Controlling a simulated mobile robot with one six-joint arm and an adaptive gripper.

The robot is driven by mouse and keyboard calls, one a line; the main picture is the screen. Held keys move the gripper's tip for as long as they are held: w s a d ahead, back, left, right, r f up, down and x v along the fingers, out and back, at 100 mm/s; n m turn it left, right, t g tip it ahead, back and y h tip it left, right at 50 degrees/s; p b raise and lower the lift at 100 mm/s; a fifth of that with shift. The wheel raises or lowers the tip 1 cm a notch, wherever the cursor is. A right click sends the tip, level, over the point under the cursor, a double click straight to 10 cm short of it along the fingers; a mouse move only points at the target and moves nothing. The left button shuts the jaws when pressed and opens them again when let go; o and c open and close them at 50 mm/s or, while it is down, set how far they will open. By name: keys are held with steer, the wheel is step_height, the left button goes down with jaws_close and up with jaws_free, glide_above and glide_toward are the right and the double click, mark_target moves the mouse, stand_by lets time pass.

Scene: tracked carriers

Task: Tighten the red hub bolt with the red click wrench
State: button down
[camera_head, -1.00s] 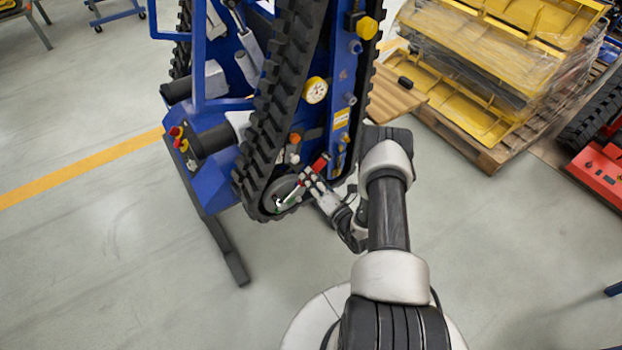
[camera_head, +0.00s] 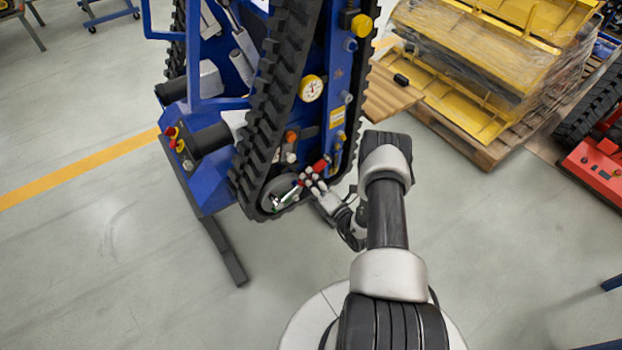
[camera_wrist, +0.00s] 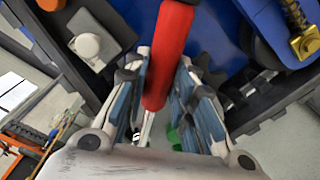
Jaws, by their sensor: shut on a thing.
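My gripper (camera_head: 314,182) is shut on the red click wrench (camera_head: 321,164). It is low at the near end of the tracked carrier, in front of the hub wheel (camera_head: 270,204). In the wrist view the wrench's red handle (camera_wrist: 172,45) stands between the fingers of my gripper (camera_wrist: 163,72), and a silver shaft runs down below. The wrench's silver end lies over the hub wheel in the head view. Something green shows beside it. The red hub bolt cannot be made out, so I cannot tell whether the wrench touches it.
The blue carrier frame (camera_head: 209,190) and black track (camera_head: 262,130) rise close beside my gripper. A pallet of yellow parts (camera_head: 470,60) stands at upper right. The floor at lower left is clear.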

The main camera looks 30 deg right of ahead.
steer(key=shift+d+f+m, duration=0.25)
steer(key=shift+f+m, duration=0.25)
steer(key=shift+f, duration=0.1)
steer(key=shift+f, duration=0.1)
steer(key=shift+d+f+m, duration=0.25)
steer(key=shift+f+m, duration=0.3)
steer(key=shift+m, duration=0.05)
steer(key=shift+f, duration=0.15)
steer(key=shift+d+f+m, duration=0.15)
steer(key=shift+f+m, duration=0.4)
steer(key=shift+m, duration=0.05)
